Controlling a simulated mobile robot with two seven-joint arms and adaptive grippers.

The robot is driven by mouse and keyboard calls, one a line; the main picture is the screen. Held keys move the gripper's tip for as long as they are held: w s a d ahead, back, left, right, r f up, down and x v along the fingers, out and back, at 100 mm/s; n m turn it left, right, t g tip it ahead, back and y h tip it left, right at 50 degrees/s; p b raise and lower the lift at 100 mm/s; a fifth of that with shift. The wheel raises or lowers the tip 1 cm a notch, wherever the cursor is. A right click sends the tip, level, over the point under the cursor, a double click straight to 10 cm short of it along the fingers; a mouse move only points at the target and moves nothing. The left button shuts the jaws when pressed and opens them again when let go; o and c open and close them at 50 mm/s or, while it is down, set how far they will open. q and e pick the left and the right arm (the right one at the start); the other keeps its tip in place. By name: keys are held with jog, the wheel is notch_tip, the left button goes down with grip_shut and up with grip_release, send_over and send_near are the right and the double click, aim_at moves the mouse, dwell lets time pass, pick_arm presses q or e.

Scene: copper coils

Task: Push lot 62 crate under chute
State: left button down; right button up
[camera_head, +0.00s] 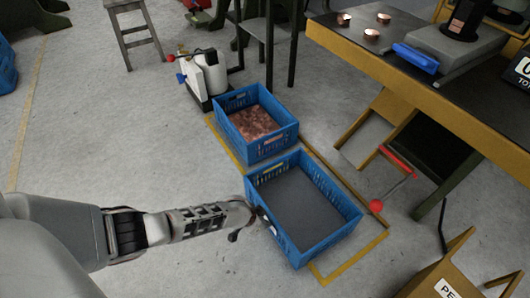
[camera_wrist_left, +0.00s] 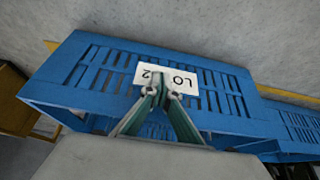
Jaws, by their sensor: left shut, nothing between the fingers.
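A blue crate (camera_head: 326,243) with a bare grey bottom stands on the floor in the head view. In the left wrist view its slatted wall (camera_wrist_left: 85,72) fills the middle. A white label (camera_wrist_left: 192,80) there shows upside down; I can read "LO" and a "2", the rest is behind my fingers. My left gripper (camera_head: 252,216) is shut and empty, its tips at the labelled wall; the wrist view (camera_wrist_left: 163,92) shows them in front of the label, and whether they touch is unclear. I cannot pick out the chute with certainty. My right gripper is not in view.
A second blue crate (camera_head: 272,146) holding copper pieces stands directly behind the first. Yellow floor lines (camera_head: 350,262) and a brown rail (camera_head: 340,184) run beside them. A workbench (camera_head: 420,95) and a red-handled lever (camera_head: 376,205) are at right.

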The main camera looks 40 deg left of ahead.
pick_arm(q)
jog(key=shift+s+a+p, duration=0.25)
jog(key=shift+s, duration=0.4)
jog(key=shift+s+a+p, duration=0.25)
jog(key=shift+s, duration=0.35)
jog(key=shift+s+a+p, duration=0.25)
jog(key=shift+s, duration=0.4)
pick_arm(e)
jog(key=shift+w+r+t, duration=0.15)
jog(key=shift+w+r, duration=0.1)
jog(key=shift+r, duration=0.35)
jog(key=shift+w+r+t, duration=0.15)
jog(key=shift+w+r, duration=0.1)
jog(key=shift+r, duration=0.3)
